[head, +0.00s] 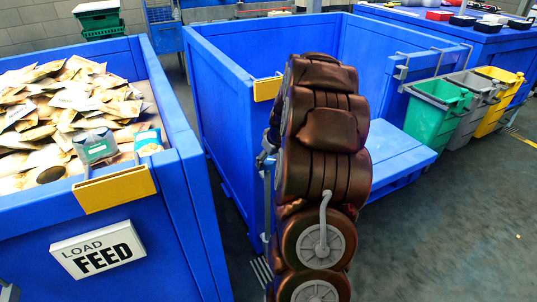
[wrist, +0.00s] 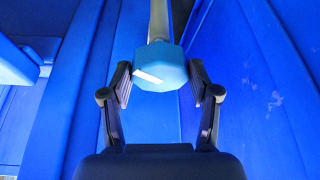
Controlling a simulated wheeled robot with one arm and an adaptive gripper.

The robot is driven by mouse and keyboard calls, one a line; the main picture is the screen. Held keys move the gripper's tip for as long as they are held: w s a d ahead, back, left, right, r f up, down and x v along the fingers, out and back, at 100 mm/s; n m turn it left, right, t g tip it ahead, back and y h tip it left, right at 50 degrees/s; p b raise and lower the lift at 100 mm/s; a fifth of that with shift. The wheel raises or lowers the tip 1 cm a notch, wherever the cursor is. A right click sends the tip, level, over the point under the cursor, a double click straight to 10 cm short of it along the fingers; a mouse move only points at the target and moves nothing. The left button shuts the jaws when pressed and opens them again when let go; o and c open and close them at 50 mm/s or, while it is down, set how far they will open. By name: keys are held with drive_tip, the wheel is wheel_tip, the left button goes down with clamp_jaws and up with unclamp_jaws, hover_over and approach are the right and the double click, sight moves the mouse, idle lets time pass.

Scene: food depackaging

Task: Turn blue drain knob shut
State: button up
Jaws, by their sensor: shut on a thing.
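The blue drain knob (wrist: 162,66) shows in the wrist view as a light-blue, many-sided knob on the end of a grey pipe (wrist: 158,20). A white stripe on its face slants slightly, lower at its right end. My gripper (wrist: 163,86) has one finger on each side of the knob and is shut on it. The knob and my gripper cannot be made out in the head view, where my own arm covers the middle.
A large blue bin (head: 222,95) stands behind my arm. At left, another blue bin (head: 190,190) marked "LOAD FEED" holds many packets. Green (head: 432,120), grey (head: 462,118) and yellow (head: 490,122) buckets hang at right. The floor at lower right is clear.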

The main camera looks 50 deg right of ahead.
drive_tip(key=m+p, duration=0.2)
drive_tip(key=m+h+p, duration=0.1)
drive_tip(key=m, duration=0.1)
drive_tip(key=m+g+h+p, duration=0.1)
drive_tip(key=m+p, duration=0.1)
drive_tip(key=shift+a+r+p, duration=0.1)
drive_tip(key=shift+r+p, duration=0.2)
drive_tip(key=shift+p, duration=0.05)
drive_tip(key=shift+w+f+m+g+h+p, duration=0.15)
drive_tip(key=shift+m+g+h+p, duration=0.25)
drive_tip(key=shift+m+p, duration=0.6)
drive_tip(key=shift+s+f+m+g+h+p, duration=0.1)
drive_tip(key=shift+m+g+h+p, duration=0.35)
drive_tip(key=shift+m, duration=1.05)
drive_tip(key=o, duration=0.9)
drive_tip(key=shift+a, duration=0.1)
drive_tip(key=v, duration=1.2)
